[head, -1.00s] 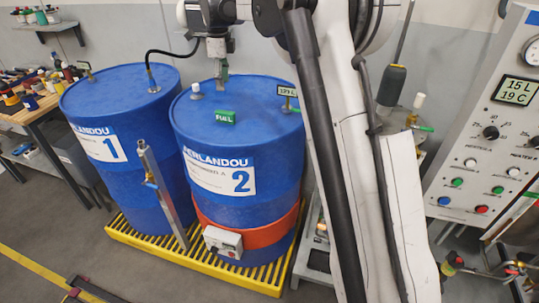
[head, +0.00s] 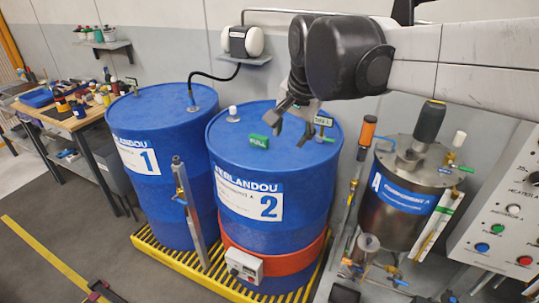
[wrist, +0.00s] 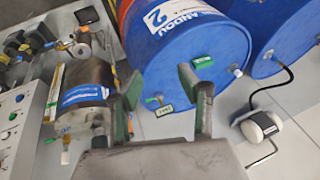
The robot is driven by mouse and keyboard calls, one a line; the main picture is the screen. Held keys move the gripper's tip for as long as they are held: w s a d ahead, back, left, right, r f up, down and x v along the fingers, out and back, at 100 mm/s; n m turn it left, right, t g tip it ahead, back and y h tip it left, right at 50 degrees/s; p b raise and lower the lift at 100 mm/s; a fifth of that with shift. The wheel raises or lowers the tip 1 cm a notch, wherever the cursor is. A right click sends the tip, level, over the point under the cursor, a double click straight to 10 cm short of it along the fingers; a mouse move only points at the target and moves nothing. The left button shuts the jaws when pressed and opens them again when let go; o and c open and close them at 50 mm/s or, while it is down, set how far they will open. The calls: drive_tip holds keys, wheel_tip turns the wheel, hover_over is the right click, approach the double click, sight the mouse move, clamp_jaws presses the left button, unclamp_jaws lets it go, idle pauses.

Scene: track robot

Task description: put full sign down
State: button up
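The green FULL sign (head: 259,141) is on the top of blue drum 2 (head: 225,160), near its front edge. It also shows in the wrist view (wrist: 204,62), on the drum's end near the rim; whether it stands or lies flat is hard to tell. My gripper (head: 291,128) is over drum 2, to the right of the sign in the head view. In the wrist view its two fingers (wrist: 160,77) are spread with nothing between them. The sign lies beyond the right finger, apart from it.
A small display tag (head: 323,121) stands at drum 2's right rim. A white cap (head: 233,111) rises from its top. Drum 1 (head: 165,185) is at left. A steel tank (head: 385,215) and control panel (head: 500,215) are at right, a cluttered bench (head: 70,122) far left.

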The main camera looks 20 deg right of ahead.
drive_tip(key=s+f+n+t, duration=0.1)
drive_tip(key=s+f+n, duration=0.3)
drive_tip(key=s, duration=0.3)
drive_tip(key=s+f+n+t, duration=0.1)
drive_tip(key=s+f+n, duration=0.3)
drive_tip(key=s, duration=0.4)
drive_tip(key=shift+s+f+n, duration=0.25)
drive_tip(key=shift+f+n, duration=0.05)
drive_tip(key=shift+f, duration=0.3)
drive_tip(key=shift+f, duration=0.1)
wheel_tip(320, 180, down, 7)
drive_tip(key=b, duration=0.7)
